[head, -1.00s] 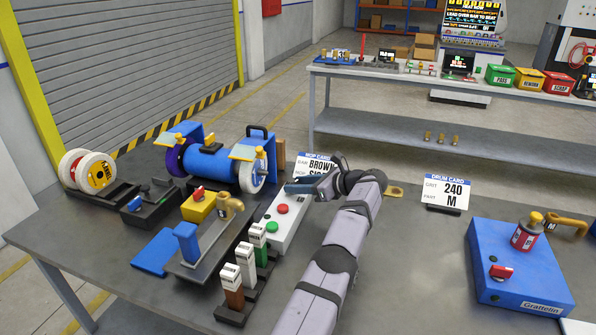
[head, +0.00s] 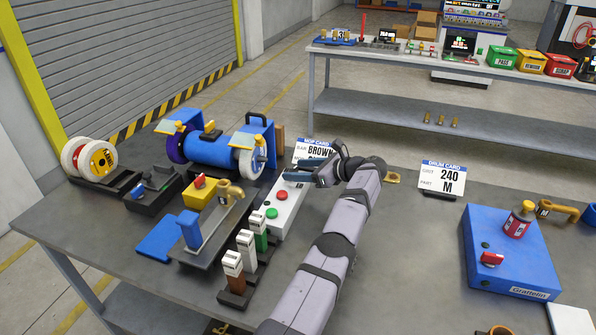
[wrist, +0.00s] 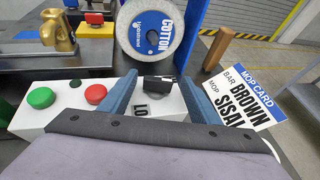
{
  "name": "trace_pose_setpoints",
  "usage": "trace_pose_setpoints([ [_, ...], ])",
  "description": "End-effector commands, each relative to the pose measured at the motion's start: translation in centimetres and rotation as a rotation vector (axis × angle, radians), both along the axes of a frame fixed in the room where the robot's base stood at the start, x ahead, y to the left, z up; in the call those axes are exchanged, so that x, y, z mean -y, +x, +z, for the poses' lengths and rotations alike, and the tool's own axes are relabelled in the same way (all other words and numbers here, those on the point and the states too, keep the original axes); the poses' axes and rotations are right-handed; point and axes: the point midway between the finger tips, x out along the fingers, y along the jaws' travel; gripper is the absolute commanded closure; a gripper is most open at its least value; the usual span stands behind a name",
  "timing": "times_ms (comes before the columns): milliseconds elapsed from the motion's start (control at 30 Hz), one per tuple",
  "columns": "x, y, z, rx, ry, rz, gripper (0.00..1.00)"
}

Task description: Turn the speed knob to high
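The speed knob is a black knob (wrist: 157,83) on the white control box (wrist: 52,110), with a label reading "LO" partly visible beside it. In the wrist view it lies between my gripper's two blue fingers (wrist: 158,80), with room on both sides. The gripper is open and holds nothing. The box also carries a red button (wrist: 96,93) and a green button (wrist: 41,98). In the head view my gripper (head: 297,170) is over the far end of the white box (head: 287,201), and the knob is hidden there.
The blue buffing machine (head: 208,151) with its cotton wheel (wrist: 147,37) stands just behind the box. The mop card (wrist: 240,95) stands close to the right of the fingers. Upright labelled blocks (head: 245,245) stand in front.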

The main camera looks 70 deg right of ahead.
Motion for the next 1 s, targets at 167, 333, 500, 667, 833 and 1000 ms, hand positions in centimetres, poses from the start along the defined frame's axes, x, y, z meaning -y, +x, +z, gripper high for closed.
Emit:
trace_pose_setpoints([
  [167,-0.1,0.2,-0.3,-0.001,0.005,0.004,0.44],
  [333,-0.2,0.1,-0.4,-0.001,0.007,0.005,0.44],
  [500,-0.3,-0.4,-0.4,-0.002,0.005,0.006,0.44],
  [667,-0.4,-1.2,-0.2,-0.002,0.005,0.005,0.44],
  [833,-0.8,-2.5,0.5,-0.002,0.003,0.002,0.44],
  [1000,-1.4,-4.8,1.9,-0.001,0.003,0.002,0.44],
])
